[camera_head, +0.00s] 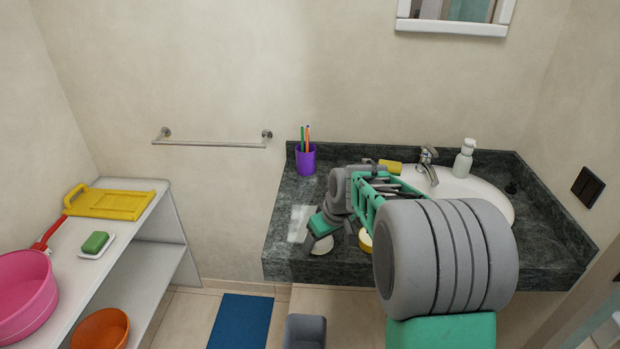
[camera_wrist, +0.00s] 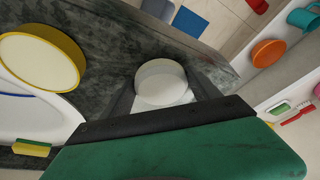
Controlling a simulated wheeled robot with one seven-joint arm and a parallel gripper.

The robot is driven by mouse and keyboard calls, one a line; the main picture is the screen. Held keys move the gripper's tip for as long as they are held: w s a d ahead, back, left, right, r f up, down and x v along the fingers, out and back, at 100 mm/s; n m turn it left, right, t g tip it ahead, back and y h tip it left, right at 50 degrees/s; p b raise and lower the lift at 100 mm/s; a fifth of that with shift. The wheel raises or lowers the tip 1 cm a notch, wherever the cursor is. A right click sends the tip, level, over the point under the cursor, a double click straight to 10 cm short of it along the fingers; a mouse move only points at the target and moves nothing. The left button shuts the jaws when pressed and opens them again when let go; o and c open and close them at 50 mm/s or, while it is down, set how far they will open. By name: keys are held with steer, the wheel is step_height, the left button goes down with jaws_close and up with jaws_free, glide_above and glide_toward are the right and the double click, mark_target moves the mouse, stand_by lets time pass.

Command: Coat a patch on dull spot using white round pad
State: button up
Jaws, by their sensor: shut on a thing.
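The white round pad (camera_head: 322,246) is between the fingers of my gripper (camera_head: 329,238), which is shut on it, low over the dark counter near its front left. In the wrist view the pad (camera_wrist: 162,76) sits between the two dark fingers of my gripper (camera_wrist: 163,92). The dull spot (camera_head: 299,222) is a pale patch on the counter, just left of my gripper, partly hidden by it. I cannot tell whether the pad touches the counter. A round yellow tub (camera_head: 365,241) with pale contents stands right of the pad; it also shows in the wrist view (camera_wrist: 40,58).
A purple cup (camera_head: 306,160) with pencils stands at the counter's back left. A yellow sponge-like block (camera_head: 390,167), the faucet (camera_head: 428,163) and a soap bottle (camera_head: 464,158) are farther back by the white basin (camera_head: 493,200). A shelf (camera_head: 143,222) stands at left.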

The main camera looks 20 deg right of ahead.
steer(key=r, duration=0.1)
steer(key=r+p, duration=0.1)
steer(key=r, duration=0.1)
steer(key=shift+w, duration=0.2)
steer(key=shift+r+p, duration=1.4)
steer(key=shift+r, duration=1.05)
